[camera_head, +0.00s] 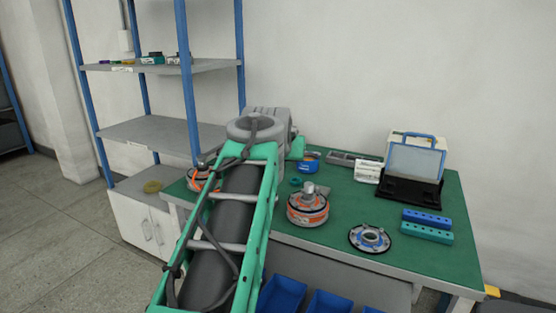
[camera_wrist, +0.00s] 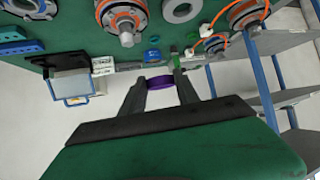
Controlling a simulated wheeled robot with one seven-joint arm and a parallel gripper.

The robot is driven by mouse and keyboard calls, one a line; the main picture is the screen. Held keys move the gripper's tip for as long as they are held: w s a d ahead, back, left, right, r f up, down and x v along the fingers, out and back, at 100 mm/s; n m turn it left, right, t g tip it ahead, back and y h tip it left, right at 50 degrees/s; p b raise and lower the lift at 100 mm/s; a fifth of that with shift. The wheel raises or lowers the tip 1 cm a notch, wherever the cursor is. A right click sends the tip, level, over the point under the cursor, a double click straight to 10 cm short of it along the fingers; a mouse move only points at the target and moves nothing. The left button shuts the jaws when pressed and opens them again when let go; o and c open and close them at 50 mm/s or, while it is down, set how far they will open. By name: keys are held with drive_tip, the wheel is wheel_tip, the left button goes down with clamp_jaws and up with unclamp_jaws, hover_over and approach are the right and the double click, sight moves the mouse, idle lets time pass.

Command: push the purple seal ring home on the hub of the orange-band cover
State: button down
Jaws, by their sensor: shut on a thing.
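In the wrist view, my gripper (camera_wrist: 160,80) is shut on the purple seal ring (camera_wrist: 160,84), which sits between the two fingertips, clear of the table. In the head view my arm hides the gripper and the ring. A round grey unit with an orange band (camera_head: 308,209) and a grey shaft on top stands upright on the green table; it appears to be the one near the wrist view's top edge (camera_wrist: 121,15), apart from the ring. A second orange-marked unit (camera_wrist: 250,12) with an orange cable is at top right. I cannot tell which carries the named cover.
A blue-marked disc (camera_head: 370,238) lies right on the table (camera_head: 335,245). Blue and teal blocks (camera_head: 427,216), an open case (camera_head: 414,162) and a blue container (camera_head: 309,162) stand around. A grey ring (camera_wrist: 182,10) lies between the orange units. A shelf rack (camera_head: 160,130) stands left.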

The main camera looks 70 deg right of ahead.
drive_tip(key=s+d+m+g+p, duration=0.1)
drive_tip(key=d+m+g+p, duration=0.5)
drive_tip(key=p, duration=0.3)
drive_tip(key=m+g+y+p, duration=0.2)
drive_tip(key=m+g+p, duration=0.15)
drive_tip(key=p, duration=0.65)
hover_over(301, 199)
drive_tip(key=shift+m, duration=0.45)
drive_tip(key=f+b, duration=0.4)
drive_tip(key=f, duration=0.1)
drive_tip(key=f+b, duration=0.4)
drive_tip(key=f, duration=0.1)
drive_tip(key=shift+s+d+f+b, duration=0.1)
drive_tip(key=shift+s+f+b, duration=0.1)
drive_tip(key=shift+b, duration=0.1)
drive_tip(key=shift+a+f+b, duration=0.25)
drive_tip(key=shift+f+b, duration=0.75)
drive_tip(key=shift+f, duration=0.3)
drive_tip(key=shift+w+d, duration=0.1)
drive_tip(key=shift+f+b, duration=0.6)
drive_tip(key=shift+f, duration=0.15)
